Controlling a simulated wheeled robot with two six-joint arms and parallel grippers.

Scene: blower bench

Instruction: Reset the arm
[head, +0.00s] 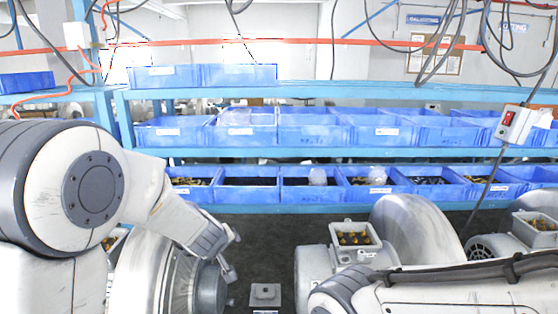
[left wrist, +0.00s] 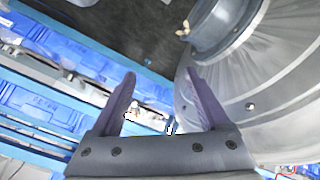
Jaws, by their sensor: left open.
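My left gripper (head: 229,256) is at the lower middle of the head view, beside a large grey blower housing (head: 150,270) on the left. In the left wrist view its two fingers (left wrist: 160,80) are spread apart, with nothing held between them. The same view shows a rounded metal blower housing (left wrist: 265,75) close on the right, with a dark cylindrical hub (left wrist: 222,28). I cannot tell whether a finger touches it. My right arm crosses the lower right of the head view; its gripper does not show.
A blue rack (head: 350,152) holds rows of blue bins (head: 305,190) across the back. A second blower (head: 415,225) with an open terminal box (head: 355,238) stands right of centre. A small grey block (head: 265,292) lies low in the middle. A red-switch control box (head: 515,122) hangs at right.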

